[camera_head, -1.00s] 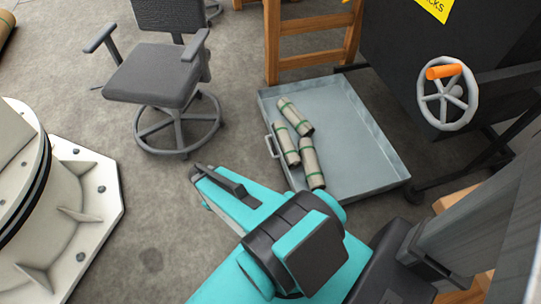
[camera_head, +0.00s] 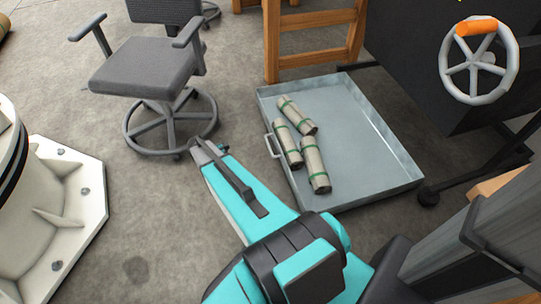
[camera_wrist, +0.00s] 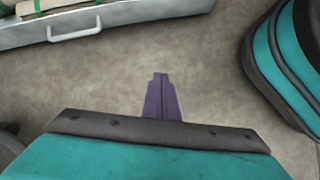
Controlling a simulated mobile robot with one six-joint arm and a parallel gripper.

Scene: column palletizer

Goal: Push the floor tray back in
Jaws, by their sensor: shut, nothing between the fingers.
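The floor tray (camera_head: 375,176) is a shallow grey metal pan on the floor, right of centre in the head view. Its pale handle (camera_head: 271,145) is on its left side. Several rolls (camera_head: 314,165) with green bands lie in its left part. In the wrist view, the tray's front wall (camera_wrist: 140,13) and handle (camera_wrist: 74,27) show at the top left. My gripper (camera_wrist: 160,78) is shut and empty, pointing at bare floor below the tray wall. In the head view, the far end of my arm is left of the tray, apart from the handle; the fingers are not clear there.
A grey swivel chair (camera_head: 147,72) stands left of the tray. A wooden frame (camera_head: 317,22) stands behind it. A dark cabinet with a handwheel (camera_head: 480,62) is at the right. A white bolted pedestal (camera_head: 65,185) is at the far left. Bare floor lies between.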

